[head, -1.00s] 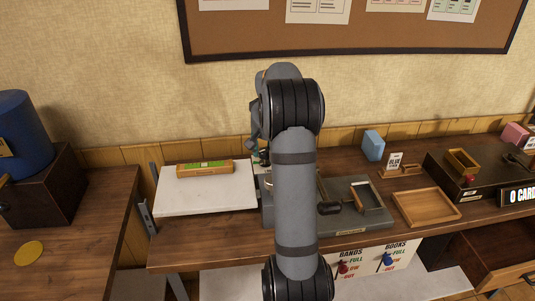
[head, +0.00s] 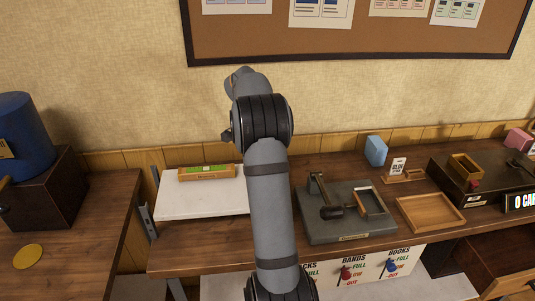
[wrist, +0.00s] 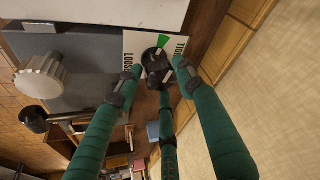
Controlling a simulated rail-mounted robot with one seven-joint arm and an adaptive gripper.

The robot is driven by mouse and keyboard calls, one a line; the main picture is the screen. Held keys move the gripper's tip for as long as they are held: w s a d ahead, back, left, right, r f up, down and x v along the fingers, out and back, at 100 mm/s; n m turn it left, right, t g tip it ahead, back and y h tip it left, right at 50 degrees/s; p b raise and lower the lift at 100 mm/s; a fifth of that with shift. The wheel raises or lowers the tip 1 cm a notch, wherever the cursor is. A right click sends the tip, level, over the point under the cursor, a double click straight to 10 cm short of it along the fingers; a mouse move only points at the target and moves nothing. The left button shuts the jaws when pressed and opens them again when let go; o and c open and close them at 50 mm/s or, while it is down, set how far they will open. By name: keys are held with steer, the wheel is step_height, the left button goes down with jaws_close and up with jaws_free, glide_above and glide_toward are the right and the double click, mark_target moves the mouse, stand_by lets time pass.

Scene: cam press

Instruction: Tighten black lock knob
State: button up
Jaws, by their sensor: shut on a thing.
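The black lock knob (wrist: 154,57) shows in the wrist view on a white label plate (wrist: 133,47). The plate bears a green wedge and the words LOOSE and, partly covered, one starting with T. My gripper (wrist: 160,74) has green fingers with dark tips closed around the knob. In the head view my own arm hides the knob and most of the gripper. The grey cam press (head: 345,229) stands right of my arm, with a black-ended lever on top.
A large ridged silver knob (wrist: 38,75) sits beside the label plate in the wrist view. In the head view a white board (head: 200,204) with a yellow-green level lies left of my arm. An empty wooden tray (head: 430,213) is right of the press.

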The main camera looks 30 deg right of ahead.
steer(key=shift+w+r, duration=0.25)
steer(key=shift+w, duration=0.05)
steer(key=o, duration=0.8)
steer(key=shift+o, duration=1.4)
steer(key=shift+s+f, duration=0.1)
steer(key=shift+f, duration=0.05)
steer(key=v, duration=1.2)
steer(key=shift+f, duration=0.15)
steer(key=x, duration=1.2)
